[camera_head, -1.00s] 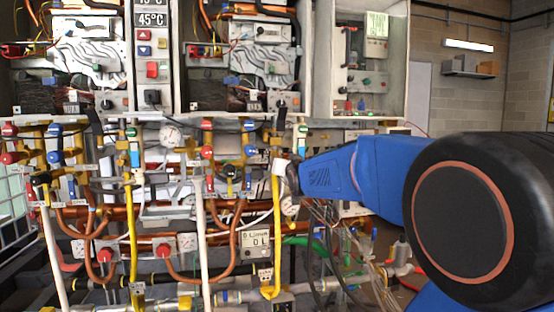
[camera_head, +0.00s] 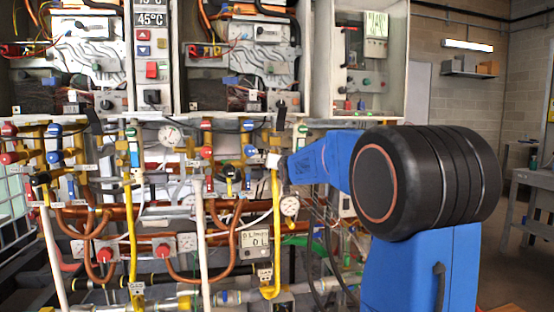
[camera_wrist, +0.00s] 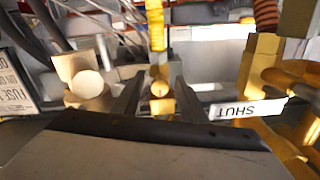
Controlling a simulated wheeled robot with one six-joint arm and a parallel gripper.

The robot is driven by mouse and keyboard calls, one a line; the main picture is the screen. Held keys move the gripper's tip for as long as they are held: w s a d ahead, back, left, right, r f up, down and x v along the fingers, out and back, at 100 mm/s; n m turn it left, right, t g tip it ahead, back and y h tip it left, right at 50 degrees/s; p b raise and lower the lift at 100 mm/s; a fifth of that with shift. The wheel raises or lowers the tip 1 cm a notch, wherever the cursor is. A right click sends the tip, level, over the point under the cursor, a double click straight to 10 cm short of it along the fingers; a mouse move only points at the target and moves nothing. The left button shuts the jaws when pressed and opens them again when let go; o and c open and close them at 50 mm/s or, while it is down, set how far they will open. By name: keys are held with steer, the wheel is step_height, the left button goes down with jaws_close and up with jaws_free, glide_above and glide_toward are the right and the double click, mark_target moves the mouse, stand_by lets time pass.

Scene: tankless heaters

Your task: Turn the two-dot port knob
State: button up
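My gripper (camera_wrist: 158,100) is open, with its two dark fingers on either side of a round brass knob end (camera_wrist: 160,89) in the wrist view. The fingers look apart from it; its depth between them is unclear. A yellow pipe (camera_wrist: 155,25) runs behind it. A larger cream round knob (camera_wrist: 87,84) is outside the left finger. In the head view, my gripper (camera_head: 276,162) is at the top of the right yellow pipe (camera_head: 275,215), and its fingers are hard to make out. I cannot read any dot marks, so I cannot tell which knob is the two-dot one.
An upside-down SHUT label (camera_wrist: 247,110) and brass fittings (camera_wrist: 257,72) are close on the right in the wrist view. A FUSE label (camera_wrist: 14,85) is at left. Pipes and a gauge (camera_head: 290,206) crowd the gripper. Floor and a bench (camera_head: 530,185) lie far right.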

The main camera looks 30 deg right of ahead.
jaws_close()
steer(key=shift+n, duration=0.3)
steer(key=n, duration=0.4)
steer(key=shift+n, duration=0.3)
steer(key=n, duration=0.4)
steer(key=shift+n, duration=0.3)
steer(key=n, duration=0.4)
steer(key=shift+n, duration=2.4)
